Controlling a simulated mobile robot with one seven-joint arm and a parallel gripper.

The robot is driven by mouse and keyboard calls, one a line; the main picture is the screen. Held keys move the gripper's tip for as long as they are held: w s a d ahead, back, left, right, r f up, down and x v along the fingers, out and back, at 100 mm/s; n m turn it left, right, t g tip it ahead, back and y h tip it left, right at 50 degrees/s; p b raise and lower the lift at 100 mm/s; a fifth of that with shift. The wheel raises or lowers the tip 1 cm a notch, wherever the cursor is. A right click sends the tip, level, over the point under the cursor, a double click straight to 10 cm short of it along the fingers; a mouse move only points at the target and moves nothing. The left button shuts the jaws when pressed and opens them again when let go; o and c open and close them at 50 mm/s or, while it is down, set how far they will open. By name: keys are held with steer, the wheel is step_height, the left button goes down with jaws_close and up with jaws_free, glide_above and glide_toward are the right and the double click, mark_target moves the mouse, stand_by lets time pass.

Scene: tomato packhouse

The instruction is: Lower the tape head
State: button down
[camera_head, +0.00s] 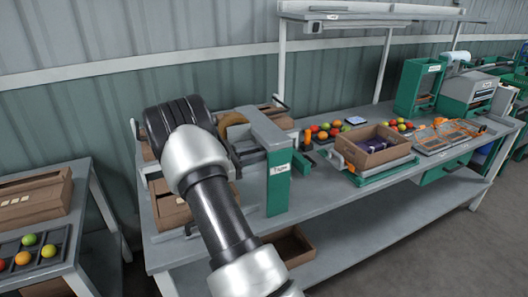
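The taping station stands on the left part of the grey workbench (335,203). It has a green and grey post (279,185) with a small white label, and a grey beam (262,128) running back from its top. A tan tape roll (233,121) shows behind and left of the beam, beside my arm. I cannot make out a separate handle on the tape head or exactly how high the head sits. An open cardboard box (170,207) lies by the station, partly hidden by my arm. My arm reaches up across the left of the view, and my gripper is out of sight.
A cardboard box with purple contents (375,147) sits on a green-framed scale to the right. Tomatoes (325,131) lie behind it. Green machines (420,85) stand at the far right. A side table (60,262) is at left. An overhead shelf frame rises behind.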

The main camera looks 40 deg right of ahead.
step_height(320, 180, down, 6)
steer(key=b, duration=0.3)
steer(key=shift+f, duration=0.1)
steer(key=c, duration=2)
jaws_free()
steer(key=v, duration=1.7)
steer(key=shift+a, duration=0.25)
